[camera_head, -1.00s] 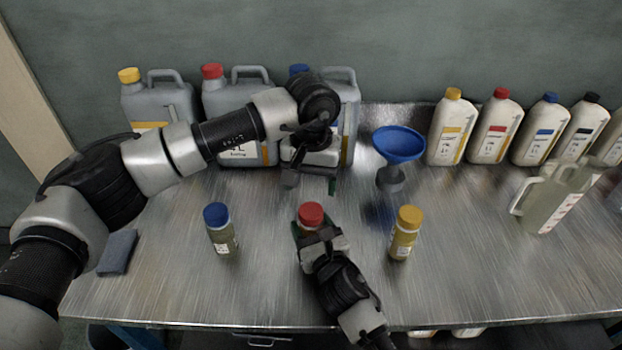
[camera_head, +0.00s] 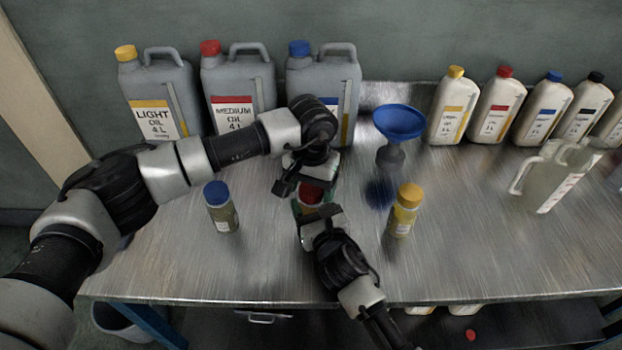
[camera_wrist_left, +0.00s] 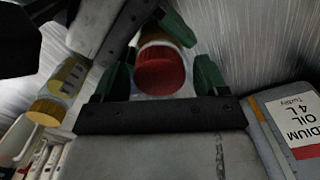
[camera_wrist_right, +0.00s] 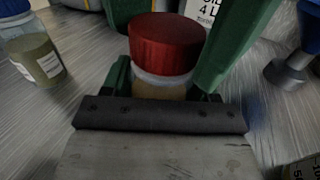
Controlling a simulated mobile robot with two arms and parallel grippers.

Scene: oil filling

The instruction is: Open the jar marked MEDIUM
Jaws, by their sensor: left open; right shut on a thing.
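A small jar with a red lid (camera_head: 311,194) stands on the metal table between two other jars; its own label is hidden. My right gripper (camera_wrist_right: 163,88) is shut on the jar body (camera_wrist_right: 158,91), just below the lid. My left gripper (camera_wrist_left: 162,74) is open above the jar, its green fingers on either side of the red lid (camera_wrist_left: 160,76), with a gap visible around it. In the right wrist view, the left gripper's green fingers show on both sides of the red lid (camera_wrist_right: 166,42).
A blue-lidded jar (camera_head: 221,208) stands left and a yellow-lidded jar (camera_head: 403,211) right. Behind are grey cans, including a red-capped one marked MEDIUM OIL (camera_head: 236,95). A blue funnel (camera_head: 399,122), a clear jug (camera_head: 552,178) and several white bottles stand right. The front right table is clear.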

